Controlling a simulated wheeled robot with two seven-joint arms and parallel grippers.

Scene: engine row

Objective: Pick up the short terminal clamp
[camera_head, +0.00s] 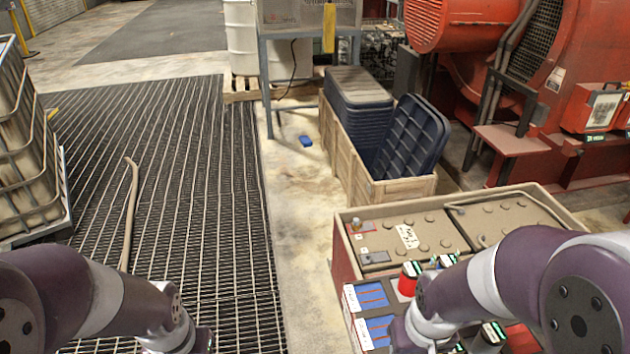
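A brown battery case (343,219) stands at the lower right with large battery tops in it. A small metal terminal fitting on a red patch (357,226) sits at its left, and a grey block (375,257) sits just in front. I cannot tell for sure which piece is the short terminal clamp. My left gripper (204,341) is at the bottom edge over the floor grating, mostly cut off. My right gripper (402,338) is low at the front of the battery case, over the blue bins (371,296). Neither gripper's fingertips show, and I see nothing held.
Red and black tools (409,277) stand in front of the battery tops, partly behind my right arm. A wooden crate (405,188) with dark blue trays is behind the case. A red engine (457,25) stands at the back right. The grating (190,180) at left is mostly clear.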

